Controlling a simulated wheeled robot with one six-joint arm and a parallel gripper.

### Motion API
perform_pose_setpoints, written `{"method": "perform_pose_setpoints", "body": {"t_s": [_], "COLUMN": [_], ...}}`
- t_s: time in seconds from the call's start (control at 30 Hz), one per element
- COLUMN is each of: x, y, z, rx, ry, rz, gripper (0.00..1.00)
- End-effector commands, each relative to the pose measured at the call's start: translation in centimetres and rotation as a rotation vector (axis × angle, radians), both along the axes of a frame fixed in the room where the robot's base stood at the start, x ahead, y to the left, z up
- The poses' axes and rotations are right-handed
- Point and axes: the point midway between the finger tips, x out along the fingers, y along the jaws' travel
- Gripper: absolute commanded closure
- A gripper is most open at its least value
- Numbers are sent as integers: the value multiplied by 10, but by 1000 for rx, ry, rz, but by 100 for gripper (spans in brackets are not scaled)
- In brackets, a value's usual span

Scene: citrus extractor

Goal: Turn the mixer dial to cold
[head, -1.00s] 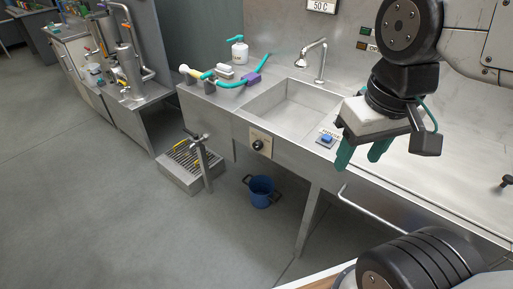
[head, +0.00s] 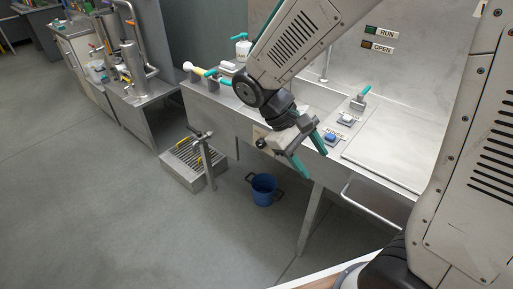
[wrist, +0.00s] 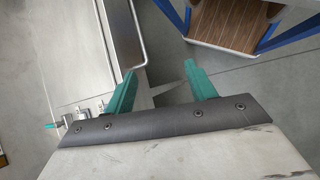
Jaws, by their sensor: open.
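The mixer dial (head: 261,143) is a small black knob on a pale plate on the sink counter's front panel. It shows in the head view just left of my gripper's body, which partly covers its plate. Its marks and pointer cannot be read. My gripper (head: 308,155) is open and empty, with teal fingers spread in front of the counter's front edge, to the right of the dial and apart from it. In the wrist view the two fingers (wrist: 160,72) are apart with nothing between them. The dial is not seen there.
A rail (head: 375,202) runs along the front at right. A blue bucket (head: 263,190) and a grated step (head: 185,165) stand on the floor below.

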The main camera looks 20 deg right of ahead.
Motion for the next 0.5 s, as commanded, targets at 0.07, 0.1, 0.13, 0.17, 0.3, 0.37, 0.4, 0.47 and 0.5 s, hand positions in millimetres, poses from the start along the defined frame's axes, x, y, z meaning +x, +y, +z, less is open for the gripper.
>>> {"method": "perform_pose_setpoints", "body": {"t_s": [0.07, 0.1, 0.13, 0.17, 0.3, 0.37, 0.4, 0.47, 0.5], "x": [17, 26, 32, 39, 70, 84, 92, 106, 115], "y": [3, 4, 5, 6, 13, 18, 21, 26, 30], "z": [-19, -28, -34, -41, -76, -92, -103, -121, -133], "rx": [-83, -125, -155, -187, -337, -401, -444, -507, -550], "ry": [48, 62, 74, 83, 115, 120, 122, 118, 111], "rz": [64, 95, 120, 144, 267, 323, 362, 423, 465], "gripper": [44, 44, 44, 44, 44, 44, 44, 44, 44]}}
